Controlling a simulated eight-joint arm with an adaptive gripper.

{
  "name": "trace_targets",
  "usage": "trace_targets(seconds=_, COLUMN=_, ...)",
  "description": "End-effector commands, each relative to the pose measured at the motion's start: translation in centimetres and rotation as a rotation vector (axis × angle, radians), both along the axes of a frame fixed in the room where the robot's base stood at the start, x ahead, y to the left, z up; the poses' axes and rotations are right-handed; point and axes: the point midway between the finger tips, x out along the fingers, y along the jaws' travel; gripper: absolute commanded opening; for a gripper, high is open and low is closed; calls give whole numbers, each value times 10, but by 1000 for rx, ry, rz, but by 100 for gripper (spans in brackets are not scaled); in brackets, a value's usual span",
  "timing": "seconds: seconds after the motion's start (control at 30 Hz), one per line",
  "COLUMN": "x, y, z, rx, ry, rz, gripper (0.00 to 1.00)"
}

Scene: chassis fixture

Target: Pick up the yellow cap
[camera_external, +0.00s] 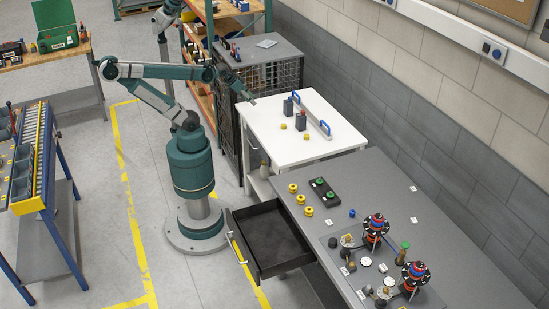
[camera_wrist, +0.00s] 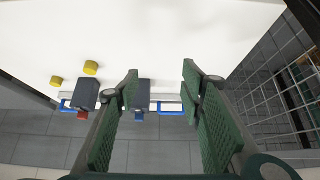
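Two small yellow caps stand on the white table: one (camera_external: 283,126) near the dark blocks and one (camera_external: 307,136) nearer the table's right part. In the wrist view they show at the left, the larger-looking one (camera_wrist: 91,67) and the smaller one (camera_wrist: 56,81). Several more yellow round pieces (camera_external: 301,199) sit on the grey bench. My gripper (camera_external: 251,98) is above the left corner of the white table, apart from the caps. In the wrist view its green fingers (camera_wrist: 160,80) are spread wide with nothing between the tips.
Two dark blocks (camera_external: 288,108) (camera_external: 300,121) stand on the white table (camera_external: 265,140), with a blue-ended bar (camera_external: 312,115) behind them. A wire cage cabinet (camera_external: 275,70) is close to the gripper. The grey bench (camera_external: 390,200) has an open drawer (camera_external: 268,240). The table's front left is clear.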

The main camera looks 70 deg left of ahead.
Motion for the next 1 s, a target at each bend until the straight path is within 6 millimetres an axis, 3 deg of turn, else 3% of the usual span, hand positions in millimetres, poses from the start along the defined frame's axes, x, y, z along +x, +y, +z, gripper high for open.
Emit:
trace_targets(seconds=0.17, x=0, y=0, z=8, rx=0, ry=0, rz=0, gripper=39)
trace_targets(seconds=0.6, x=0, y=0, z=52, rx=0, ry=0, rz=0, gripper=39)
trace_targets(seconds=1.0, x=19, y=-14, z=67, rx=-53, ry=39, rz=45, gripper=39)
